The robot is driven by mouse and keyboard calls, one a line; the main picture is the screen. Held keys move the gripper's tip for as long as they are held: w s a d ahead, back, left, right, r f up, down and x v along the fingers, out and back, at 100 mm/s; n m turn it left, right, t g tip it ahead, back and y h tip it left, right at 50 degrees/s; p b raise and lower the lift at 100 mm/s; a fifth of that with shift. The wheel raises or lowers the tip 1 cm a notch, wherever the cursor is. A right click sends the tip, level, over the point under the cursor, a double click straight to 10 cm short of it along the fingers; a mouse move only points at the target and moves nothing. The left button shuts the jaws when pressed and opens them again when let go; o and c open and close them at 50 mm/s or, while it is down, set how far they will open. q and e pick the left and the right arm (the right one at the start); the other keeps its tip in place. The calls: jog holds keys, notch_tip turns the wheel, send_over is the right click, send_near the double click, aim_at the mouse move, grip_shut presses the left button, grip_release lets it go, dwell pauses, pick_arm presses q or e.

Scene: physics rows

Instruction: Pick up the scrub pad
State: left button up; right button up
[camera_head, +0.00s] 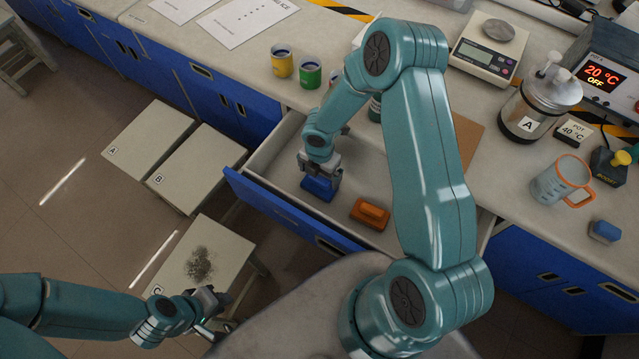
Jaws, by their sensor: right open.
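An open drawer (262,196) holds a blue block (319,188) and an orange block (370,213) with a raised top. I cannot tell for sure which is the scrub pad. My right gripper (321,176) points down into the drawer, directly over the blue block. It is open, with its fingertips at the block's top; I cannot tell whether they touch it. The orange block lies apart, to the right. My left gripper (222,312) is low at the bottom left, beside the stool marked C. It looks open and empty.
Stools A (148,142), B (196,168) and C (207,262) stand left of the drawer; C has a dark smudge on top. The counter holds paint cups (310,73), a scale (487,48), a glass vessel (540,100), a mug (560,182) and a small blue block (604,232).

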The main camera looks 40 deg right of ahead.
aim_at(319, 179)
jog(key=shift+f, duration=1.45)
jog(key=c, duration=1.3)
jog(key=shift+c, duration=0.2)
notch_tip(319, 179, up, 20)
jog(key=p, duration=0.2)
